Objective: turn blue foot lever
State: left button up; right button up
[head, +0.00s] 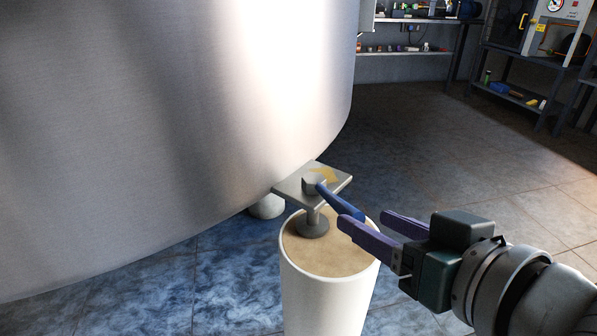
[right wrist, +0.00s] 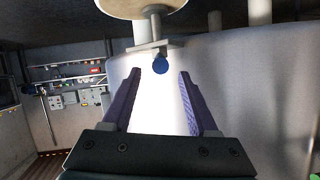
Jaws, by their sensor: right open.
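The blue foot lever (head: 339,201) sticks out from a grey hub on a square metal plate, pointing toward the lower right in the head view. The plate (head: 291,190) is beside the big steel tank (head: 150,130), above a white round post with a tan top. My right gripper (head: 362,224) is open, with purple fingers close to the lever's free end; in the head view the near finger overlaps close to the tip. In the right wrist view the lever's blue end (right wrist: 161,65) shows ahead, between and beyond the fingertips. Contact cannot be told. My left gripper is not in view.
The white post (head: 325,290) stands directly below the plate. The tank wall fills the left. Shelves (head: 410,52) with small items and a bench with a machine (head: 540,25) stand at the back right. The tiled floor between is clear.

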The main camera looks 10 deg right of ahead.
aim_at(344, 208)
jog(key=b+x, duration=0.2)
jog(key=x, duration=0.4)
jog(key=shift+a+f+b, duration=0.1)
jog(key=shift+f+b, duration=0.05)
jog(key=shift+b, duration=0.15)
jog(key=shift+w+a+f, duration=0.1)
jog(key=shift+w, duration=0.5)
jog(key=c, duration=0.9)
grip_shut()
